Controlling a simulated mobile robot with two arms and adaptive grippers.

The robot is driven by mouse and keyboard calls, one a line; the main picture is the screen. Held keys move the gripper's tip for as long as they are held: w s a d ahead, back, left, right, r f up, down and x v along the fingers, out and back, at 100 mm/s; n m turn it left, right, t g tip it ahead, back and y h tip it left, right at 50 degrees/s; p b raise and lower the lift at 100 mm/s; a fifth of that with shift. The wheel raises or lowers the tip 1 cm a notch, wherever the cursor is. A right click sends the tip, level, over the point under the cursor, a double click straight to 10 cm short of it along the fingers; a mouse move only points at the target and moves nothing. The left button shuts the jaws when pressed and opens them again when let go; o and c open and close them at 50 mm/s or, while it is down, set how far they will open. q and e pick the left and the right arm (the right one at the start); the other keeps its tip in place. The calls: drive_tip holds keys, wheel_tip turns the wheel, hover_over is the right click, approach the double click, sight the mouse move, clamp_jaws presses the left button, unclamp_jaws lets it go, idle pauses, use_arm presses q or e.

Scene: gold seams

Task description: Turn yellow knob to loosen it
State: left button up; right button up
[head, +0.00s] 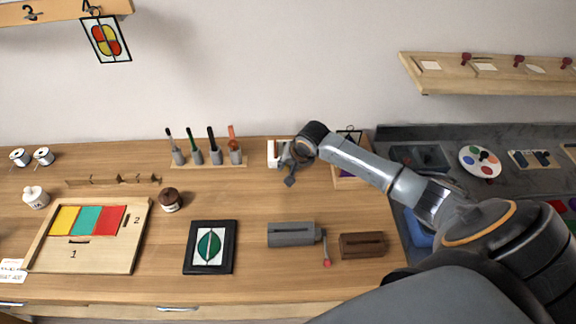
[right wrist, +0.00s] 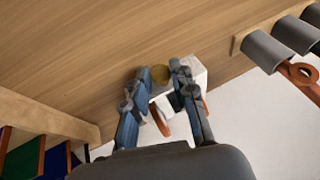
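In the head view the white device (head: 273,152) stands at the back of the wooden table, partly hidden by my right gripper; the knob cannot be made out there. My right gripper (right wrist: 160,70) is open, its two fingers on either side of the knob. I cannot tell whether they touch it. The right gripper (head: 290,177) points down in the head view. My left gripper is not in view.
A grey block (head: 291,234) and a brown block (head: 362,245) lie nearer the front. The table between the rack and the black framed picture (head: 209,247) is mostly clear.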

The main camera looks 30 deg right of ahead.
clamp_jaws()
drive_tip(key=shift+a+r+p, duration=0.1)
drive_tip(key=shift+r+p, duration=0.05)
drive_tip(key=shift+p, duration=0.25)
drive_tip(key=h+p, duration=0.1)
drive_tip(key=g+h+p, duration=0.1)
drive_tip(key=p, duration=0.1)
drive_tip(key=shift+w+a+r+n, duration=0.1)
drive_tip(key=shift+w+a+n, duration=0.05)
drive_tip(key=shift+a+n, duration=0.15)
drive_tip(key=shift+g+h+p, duration=0.3)
drive_tip(key=shift+g+p, duration=0.1)
drive_tip(key=shift+p, duration=0.05)
drive_tip(key=shift+w+a+g+h+p, duration=0.1)
drive_tip(key=shift+g+h+p, duration=0.2)
drive_tip(key=shift+h, duration=0.4)
drive_tip(key=shift+a+f+n+g+h, duration=0.1)
drive_tip(key=shift+f+n+g+h, duration=0.3)
drive_tip(key=shift+h, duration=0.4)
